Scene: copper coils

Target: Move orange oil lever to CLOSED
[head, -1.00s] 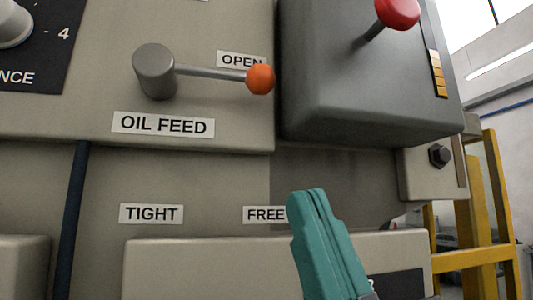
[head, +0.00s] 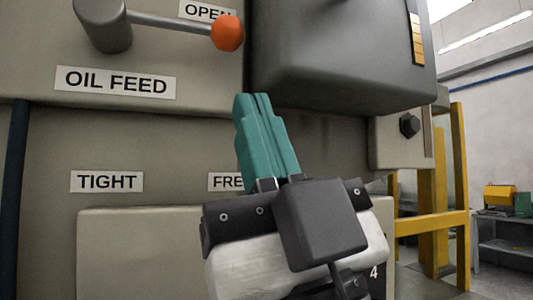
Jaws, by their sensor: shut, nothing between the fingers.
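The oil feed lever has a grey hub (head: 103,25) at the upper left and a grey rod (head: 170,22) that runs right, tilted slightly down. The rod ends in an orange ball knob (head: 228,33), just below and right of the OPEN label (head: 207,11), which it partly covers. The OIL FEED label (head: 116,81) is below the hub. No CLOSED label shows. My gripper (head: 252,98), with teal fingers pressed together, points up in the middle of the picture. It is shut and empty. Its tips appear below the knob, apart from it.
A dark grey housing (head: 340,55) bulges out to the right of the lever, above and right of my fingers. Labels TIGHT (head: 107,181) and FREE (head: 226,182) are on the panel below. A yellow frame (head: 460,190) stands at the right.

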